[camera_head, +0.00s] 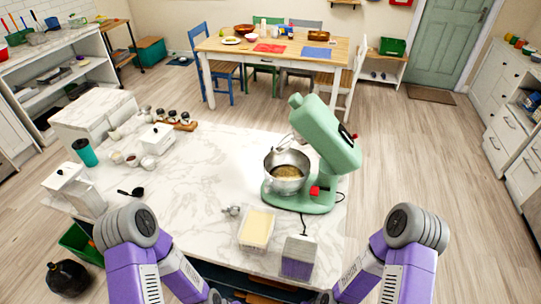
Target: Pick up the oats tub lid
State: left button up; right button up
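I cannot clearly pick out an oats tub lid. A rectangular tub (257,228) with a pale yellow top or contents sits near the front edge of the marble island. I cannot tell whether that pale surface is a lid. A box (298,257) with a light top and purple front stands just right of it. My purple arms come in at the bottom left and bottom right. Their grippers are below the picture edge, so their fingers are hidden.
A green stand mixer (325,140) with a steel bowl (287,171) stands on the island's right, behind the tub. A small metal piece (231,211) lies left of the tub. A black scoop (131,192) and teal cup (85,152) are further left. The island's middle is clear.

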aim_at(269, 147)
jog(key=z, duration=2.45)
jog(key=i, duration=2.45)
jog(key=u, duration=2.5)
jog(key=i, duration=3.85)
